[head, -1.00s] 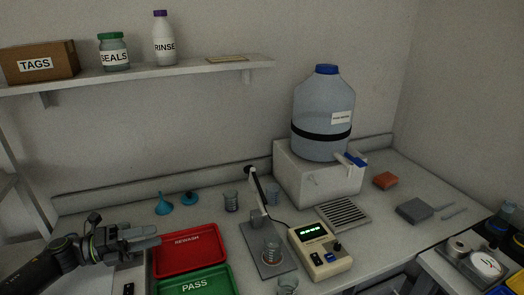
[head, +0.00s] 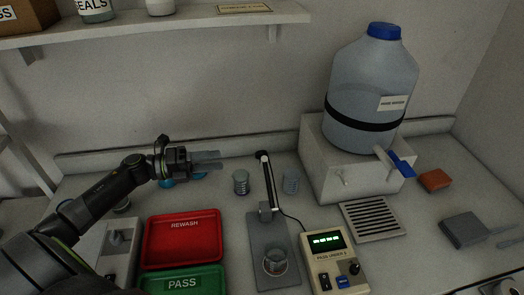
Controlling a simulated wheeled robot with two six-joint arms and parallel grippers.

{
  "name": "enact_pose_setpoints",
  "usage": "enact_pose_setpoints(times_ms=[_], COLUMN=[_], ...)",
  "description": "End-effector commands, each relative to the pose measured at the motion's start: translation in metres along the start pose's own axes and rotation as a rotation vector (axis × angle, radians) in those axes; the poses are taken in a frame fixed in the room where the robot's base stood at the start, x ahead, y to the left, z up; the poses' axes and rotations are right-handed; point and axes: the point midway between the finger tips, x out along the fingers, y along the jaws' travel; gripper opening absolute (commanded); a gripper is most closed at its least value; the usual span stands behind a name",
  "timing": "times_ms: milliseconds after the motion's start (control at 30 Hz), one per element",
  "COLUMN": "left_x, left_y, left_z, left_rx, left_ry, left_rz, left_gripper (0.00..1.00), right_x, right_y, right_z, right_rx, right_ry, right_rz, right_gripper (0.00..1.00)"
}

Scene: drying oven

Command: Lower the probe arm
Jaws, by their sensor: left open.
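The probe arm (head: 266,183) is a dark rod with a light stripe, raised steeply from its hinge on a grey stand plate (head: 269,236). Its black knob end (head: 263,155) is at the top. A glass beaker (head: 275,262) stands on the front of the plate. A cable runs from the stand to a beige meter (head: 334,262) with a lit green display. My left gripper (head: 214,160) is open and empty, left of the knob end at about its height in the picture, with a gap between. My right gripper is not in view.
A red REWASH tray (head: 184,258) and a green PASS tray (head: 182,281) lie left of the stand. A large water jug (head: 372,90) sits on a white block at the right. A shelf (head: 150,24) runs overhead.

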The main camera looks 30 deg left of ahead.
Motion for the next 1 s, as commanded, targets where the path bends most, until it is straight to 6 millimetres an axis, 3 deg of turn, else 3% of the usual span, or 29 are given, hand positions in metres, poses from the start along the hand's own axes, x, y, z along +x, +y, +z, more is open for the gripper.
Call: enact_pose_setpoints(times_ms=[333, 600, 800, 1000], left_x=[0.063, 0.108, 0.127, 0.132], left_y=[-0.005, -0.004, -0.002, 0.0], left_z=[0.002, 0.002, 0.001, 0.0], left_rx=[-0.002, -0.002, -0.001, 0.0], left_ry=[-0.002, -0.002, -0.001, 0.0], left_rz=[-0.006, -0.004, -0.001, 0.001], left_gripper=[0.5, 0.5, 0.5, 0.5], right_x=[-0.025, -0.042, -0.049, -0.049], right_y=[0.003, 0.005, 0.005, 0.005], right_z=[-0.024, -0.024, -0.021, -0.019], right_rx=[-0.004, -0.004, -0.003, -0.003], right_ry=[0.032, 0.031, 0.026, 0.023], right_rz=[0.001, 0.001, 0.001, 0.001], right_gripper=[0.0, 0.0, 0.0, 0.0])
